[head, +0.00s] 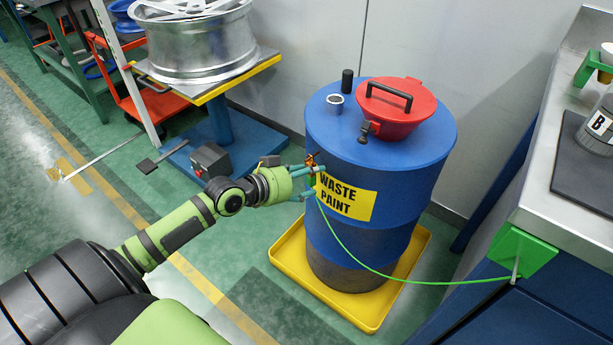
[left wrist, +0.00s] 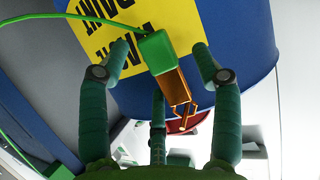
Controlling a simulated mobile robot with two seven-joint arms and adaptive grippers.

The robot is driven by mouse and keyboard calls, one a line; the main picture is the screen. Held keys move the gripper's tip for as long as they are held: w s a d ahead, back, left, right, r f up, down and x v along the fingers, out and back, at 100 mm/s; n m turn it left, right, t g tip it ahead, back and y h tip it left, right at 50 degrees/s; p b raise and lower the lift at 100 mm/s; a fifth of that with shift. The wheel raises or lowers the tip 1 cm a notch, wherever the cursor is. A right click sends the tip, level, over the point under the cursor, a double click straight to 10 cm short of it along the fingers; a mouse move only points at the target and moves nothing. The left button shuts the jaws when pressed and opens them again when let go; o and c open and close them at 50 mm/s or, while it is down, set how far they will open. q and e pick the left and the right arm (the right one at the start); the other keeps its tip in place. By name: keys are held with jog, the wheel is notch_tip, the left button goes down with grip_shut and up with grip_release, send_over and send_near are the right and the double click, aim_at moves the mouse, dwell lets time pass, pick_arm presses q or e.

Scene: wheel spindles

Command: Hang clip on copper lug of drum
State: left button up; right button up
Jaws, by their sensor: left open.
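The blue drum (head: 380,205) carries a yellow "WASTE PAINT" label and stands upright. The copper lug (head: 311,159) sits on its left side near the top rim; in the left wrist view a thin copper piece (left wrist: 187,120) shows there. The clip has a green body (left wrist: 157,52) and copper jaws (left wrist: 174,88), whose end meets the copper piece. Its exact grip is too small to tell. My left gripper (head: 306,181) is open around the clip, its fingers (left wrist: 160,75) spread and apart from the clip body. My right gripper is out of view.
The green cable (head: 400,278) runs from the clip to a green bracket (head: 522,252) on the bench at right. A red funnel lid (head: 405,118) tops the drum. A yellow tray (head: 372,318) lies beneath it. A wheel-rim stand (head: 215,85) is behind my left arm.

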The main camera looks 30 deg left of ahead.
pick_arm(q)
jog(key=shift+s+a+r, duration=0.1)
jog(key=shift+s+a, duration=0.05)
jog(key=shift+s, duration=0.3)
jog(key=v, duration=1.1)
